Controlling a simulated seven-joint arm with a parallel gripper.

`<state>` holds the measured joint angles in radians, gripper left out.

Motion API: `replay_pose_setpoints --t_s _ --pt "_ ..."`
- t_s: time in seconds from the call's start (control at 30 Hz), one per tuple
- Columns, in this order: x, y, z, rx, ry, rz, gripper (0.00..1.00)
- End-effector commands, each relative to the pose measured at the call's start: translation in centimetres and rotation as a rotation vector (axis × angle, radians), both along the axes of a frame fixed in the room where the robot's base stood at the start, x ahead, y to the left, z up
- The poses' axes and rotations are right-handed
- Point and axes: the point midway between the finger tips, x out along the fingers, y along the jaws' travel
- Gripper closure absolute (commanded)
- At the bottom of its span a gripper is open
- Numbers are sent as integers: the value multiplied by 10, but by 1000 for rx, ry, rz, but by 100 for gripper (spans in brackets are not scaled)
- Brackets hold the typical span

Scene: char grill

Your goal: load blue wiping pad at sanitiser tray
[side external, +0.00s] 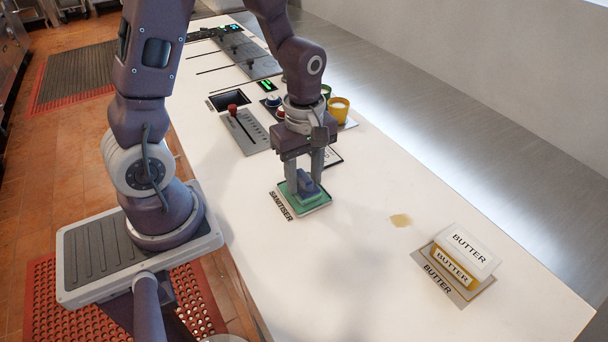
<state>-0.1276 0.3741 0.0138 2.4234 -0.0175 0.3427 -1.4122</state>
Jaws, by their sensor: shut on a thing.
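The sanitiser tray (319,208) is a shallow tray with a green inside, lying on the white counter beside the printed word SANITISER. The blue wiping pad (306,182) is at the tray, between the fingers of my gripper (304,178). My gripper points down over the tray and is shut on the pad's upper part. The pad looks upright. Its lower end is at the green surface, but I cannot tell whether it touches it. The fingers hide part of the pad.
A yellowish stain (401,220) lies on the counter right of the tray. A butter holder (466,250) stands at the right. Behind my gripper are a yellow cup (338,110), a lever panel (243,130) and a dark square opening (229,100).

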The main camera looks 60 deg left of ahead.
Motion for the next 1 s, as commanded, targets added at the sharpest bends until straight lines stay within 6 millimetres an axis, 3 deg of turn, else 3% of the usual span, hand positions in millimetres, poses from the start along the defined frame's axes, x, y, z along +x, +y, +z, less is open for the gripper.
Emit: replay_pose_setpoints --t_s 0.17,0.73,1.0 --pt "-1 0 1 0 3 0 93" --pt "1 0 60 0 -2 0 93" --pt "-1 0 70 0 2 1 93"
